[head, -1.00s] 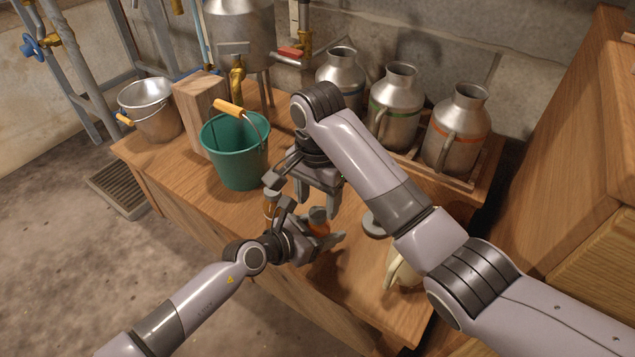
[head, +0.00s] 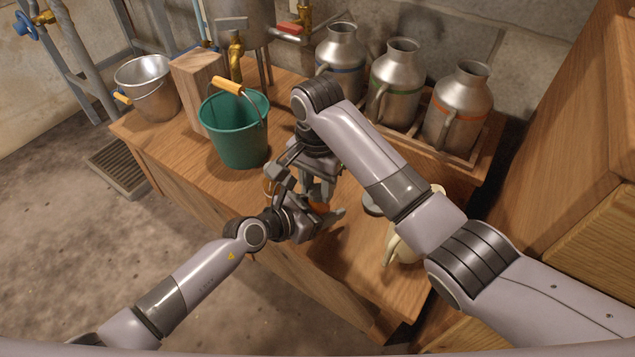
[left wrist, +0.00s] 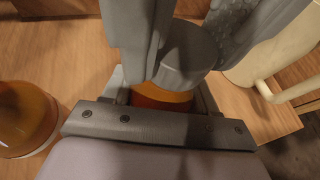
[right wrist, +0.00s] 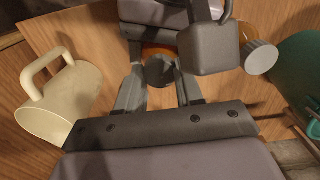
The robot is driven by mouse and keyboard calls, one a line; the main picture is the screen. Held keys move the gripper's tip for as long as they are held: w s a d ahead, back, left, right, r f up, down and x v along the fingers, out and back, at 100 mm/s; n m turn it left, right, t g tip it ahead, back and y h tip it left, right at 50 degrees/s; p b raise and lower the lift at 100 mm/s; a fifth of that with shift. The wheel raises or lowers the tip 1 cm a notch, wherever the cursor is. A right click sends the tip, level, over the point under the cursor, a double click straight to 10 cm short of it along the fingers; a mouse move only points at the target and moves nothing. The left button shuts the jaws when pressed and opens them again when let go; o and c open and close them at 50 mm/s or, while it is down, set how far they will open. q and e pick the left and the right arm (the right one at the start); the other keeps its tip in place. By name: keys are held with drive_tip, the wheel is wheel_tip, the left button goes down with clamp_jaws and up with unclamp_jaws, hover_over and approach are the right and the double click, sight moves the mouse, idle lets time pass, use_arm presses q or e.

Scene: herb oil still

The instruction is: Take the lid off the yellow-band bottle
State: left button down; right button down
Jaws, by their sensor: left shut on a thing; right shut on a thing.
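An amber bottle (left wrist: 160,97) with a grey lid (left wrist: 185,58) is held by my left gripper (head: 325,212), low over the wooden bench. Its orange glass also shows in the head view (head: 319,208). Its band is hidden, so I cannot tell the colour. My right gripper (head: 317,188) reaches down from above and is shut on the lid, which shows between its fingers in the right wrist view (right wrist: 160,70). The lid appears still on the bottle. A second amber bottle (right wrist: 258,52) with a pale grey lid stands beside them, mostly hidden in the head view.
A green bucket (head: 235,135) stands behind and left of the grippers. A cream jug (head: 403,248) and a grey round thing (head: 372,206) are to the right, near my right forearm. Several metal cans (head: 458,108) stand at the back.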

drive_tip(key=n, duration=0.2)
drive_tip(key=shift+n, duration=0.4)
drive_tip(key=c, duration=0.7)
unclamp_jaws()
wheel_tip(320, 180, up, 4)
drive_tip(key=shift+r, duration=0.3)
drive_tip(key=shift+c, duration=0.5)
wheel_tip(320, 180, up, 3)
drive_tip(key=m, duration=0.3)
drive_tip(key=shift+f, duration=3.8)
